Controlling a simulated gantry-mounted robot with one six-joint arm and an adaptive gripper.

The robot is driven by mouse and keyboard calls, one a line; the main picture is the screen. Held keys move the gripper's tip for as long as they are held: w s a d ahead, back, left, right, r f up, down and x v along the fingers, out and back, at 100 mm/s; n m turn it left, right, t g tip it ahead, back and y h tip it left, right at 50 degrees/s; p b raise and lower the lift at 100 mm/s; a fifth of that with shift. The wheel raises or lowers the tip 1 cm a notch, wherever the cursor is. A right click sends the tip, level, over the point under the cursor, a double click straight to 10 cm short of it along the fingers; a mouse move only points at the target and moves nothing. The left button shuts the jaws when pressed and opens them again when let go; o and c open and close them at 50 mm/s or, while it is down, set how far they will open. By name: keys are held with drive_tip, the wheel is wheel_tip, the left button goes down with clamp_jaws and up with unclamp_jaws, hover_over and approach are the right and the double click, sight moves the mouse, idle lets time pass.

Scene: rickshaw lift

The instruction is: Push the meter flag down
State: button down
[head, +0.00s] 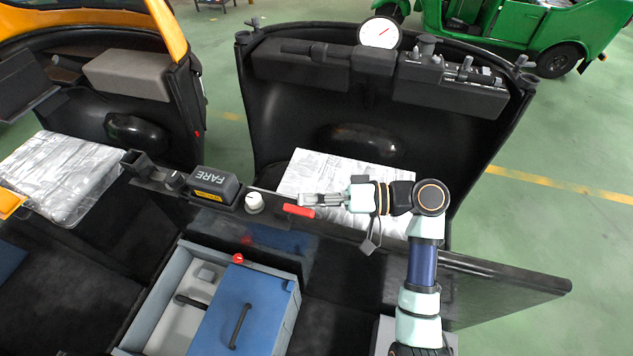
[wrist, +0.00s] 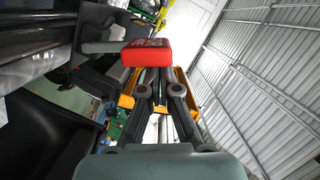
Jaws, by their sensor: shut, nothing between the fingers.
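The fare meter (head: 214,186) is a dark box marked FARE on the black rail. A flag with a red end (head: 298,210) lies to its right, past a white round knob (head: 254,203). In the wrist view the red flag end (wrist: 146,53) is a large block with a grey rod (wrist: 100,47) running left from it. My gripper (head: 306,199) is shut and empty, pointing left right beside the red flag end. In the wrist view my closed fingertips (wrist: 154,72) appear just below the red block and partly behind it. I cannot tell whether they touch.
A grey box (head: 172,320) with a blue lid (head: 243,312) and a red knob (head: 237,258) stands in front of the rail. A black dash with a round gauge (head: 380,33) is at the back. Green floor is open at right.

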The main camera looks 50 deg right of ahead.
drive_tip(key=a+n, duration=0.1)
drive_tip(key=s+a+f+n+h+b, duration=0.1)
drive_tip(key=n, duration=0.1)
drive_tip(key=shift+s+a, duration=0.1)
drive_tip(key=shift+a, duration=0.15)
drive_tip(key=shift+s+a+f+n+h+b, duration=0.3)
drive_tip(key=shift+a+f+n+h+b, duration=0.25)
drive_tip(key=shift+n+b, duration=0.45)
drive_tip(key=shift+s+a+f+n+h+b, duration=0.35)
drive_tip(key=shift+a+f+n+b, duration=0.4)
drive_tip(key=shift+n, duration=0.45)
drive_tip(key=r+p, duration=0.1)
drive_tip(key=d+r+p, duration=0.1)
drive_tip(key=r, duration=0.1)
drive_tip(key=r+p, duration=0.1)
drive_tip(key=p, duration=0.1)
drive_tip(key=shift+w+d+r, duration=0.1)
drive_tip(key=shift+d+r, duration=0.3)
approach(308, 215)
drive_tip(key=shift+a+r, duration=0.35)
drive_tip(key=shift+a, duration=0.1)
